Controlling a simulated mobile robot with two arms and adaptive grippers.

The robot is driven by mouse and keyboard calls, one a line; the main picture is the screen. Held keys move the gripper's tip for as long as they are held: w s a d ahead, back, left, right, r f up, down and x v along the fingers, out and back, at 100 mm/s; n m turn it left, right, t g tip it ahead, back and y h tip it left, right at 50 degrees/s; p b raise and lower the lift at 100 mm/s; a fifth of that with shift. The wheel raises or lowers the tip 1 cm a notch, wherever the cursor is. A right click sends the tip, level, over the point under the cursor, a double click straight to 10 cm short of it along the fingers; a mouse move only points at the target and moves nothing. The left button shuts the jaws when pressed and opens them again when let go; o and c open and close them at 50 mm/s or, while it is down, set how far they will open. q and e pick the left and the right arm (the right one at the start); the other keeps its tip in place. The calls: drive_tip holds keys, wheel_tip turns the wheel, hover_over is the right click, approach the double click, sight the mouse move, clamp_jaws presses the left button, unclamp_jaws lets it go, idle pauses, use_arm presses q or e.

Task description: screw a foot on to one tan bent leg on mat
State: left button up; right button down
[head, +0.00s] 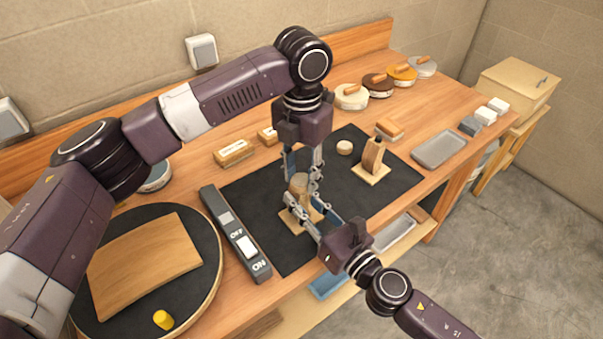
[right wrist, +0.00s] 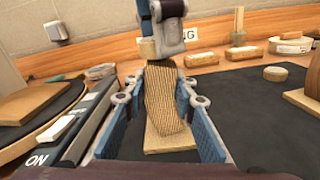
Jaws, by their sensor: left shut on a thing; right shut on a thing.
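A tan bent leg (head: 299,184) stands on a square wooden plate (head: 290,222) on the black mat (head: 262,190). My right gripper (head: 308,212) comes from the lower right and is shut on this leg; its blue fingers flank the leg (right wrist: 165,100) in the right wrist view. My left gripper (head: 303,172) reaches down over the leg's top and is shut on a small tan piece (right wrist: 147,48), likely a foot, mostly hidden by the fingers. Whether that piece touches the leg cannot be told. A loose round tan foot (head: 344,147) lies on the mat behind.
A switch bar (head: 236,233) borders the mat's left; a round turntable (head: 207,262) holds a curved board (head: 140,262).

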use_arm(q)
drive_tip(key=shift+m, duration=0.9)
drive_tip(key=o, duration=0.8)
drive_tip(key=shift+o, duration=0.2)
drive_tip(key=shift+r, duration=2.3)
drive_tip(key=shift+c, duration=0.5)
